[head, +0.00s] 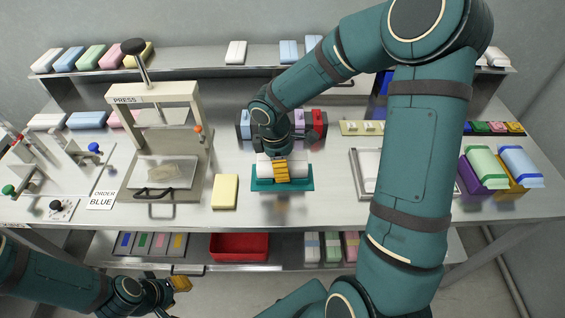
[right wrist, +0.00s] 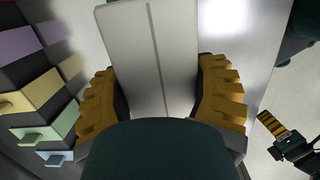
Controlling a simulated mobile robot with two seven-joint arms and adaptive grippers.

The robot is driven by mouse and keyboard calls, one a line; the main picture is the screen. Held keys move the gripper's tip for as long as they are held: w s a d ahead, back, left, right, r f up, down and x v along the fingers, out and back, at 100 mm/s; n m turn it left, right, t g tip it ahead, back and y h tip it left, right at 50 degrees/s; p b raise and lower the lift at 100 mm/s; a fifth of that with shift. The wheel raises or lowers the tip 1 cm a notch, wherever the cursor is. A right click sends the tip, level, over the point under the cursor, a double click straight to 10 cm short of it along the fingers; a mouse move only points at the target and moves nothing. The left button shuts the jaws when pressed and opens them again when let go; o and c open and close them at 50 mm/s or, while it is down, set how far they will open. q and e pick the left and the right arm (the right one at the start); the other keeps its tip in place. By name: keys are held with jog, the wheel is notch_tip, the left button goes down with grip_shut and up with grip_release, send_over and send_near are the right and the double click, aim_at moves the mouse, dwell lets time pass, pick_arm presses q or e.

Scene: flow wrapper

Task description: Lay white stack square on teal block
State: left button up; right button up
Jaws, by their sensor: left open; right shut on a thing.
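The white stack (head: 300,170) is in my right gripper (head: 281,171), with an orange finger across its front middle. The teal block (head: 262,185) is directly below it, showing as a wider strip at the front and sides. I cannot tell whether the stack touches the block. In the right wrist view the white stack (right wrist: 150,45), with a grey line along it, sits between both orange fingers; the teal block is not visible there. My left gripper (head: 180,284) is open and empty, low in front of the table, and also shows in the right wrist view (right wrist: 288,142).
A yellow block (head: 225,191) lies left of the teal block. The press (head: 155,140) stands further left. Several coloured blocks (head: 318,124) stand behind my right gripper. A metal tray (head: 364,178) is to the right, partly behind my right arm. Bare table lies in front of the teal block.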

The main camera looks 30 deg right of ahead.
jog(key=shift+f, duration=0.2)
dwell(0.5)
jog(key=o, duration=1.1)
jog(key=shift+r, duration=0.1)
jog(key=r, duration=0.4)
jog(key=a+r, duration=0.1)
jog(key=r, duration=0.3)
jog(key=w+r, duration=0.1)
jog(key=r, duration=0.2)
jog(key=shift+a+r, duration=0.3)
jog(key=shift+r, duration=0.1)
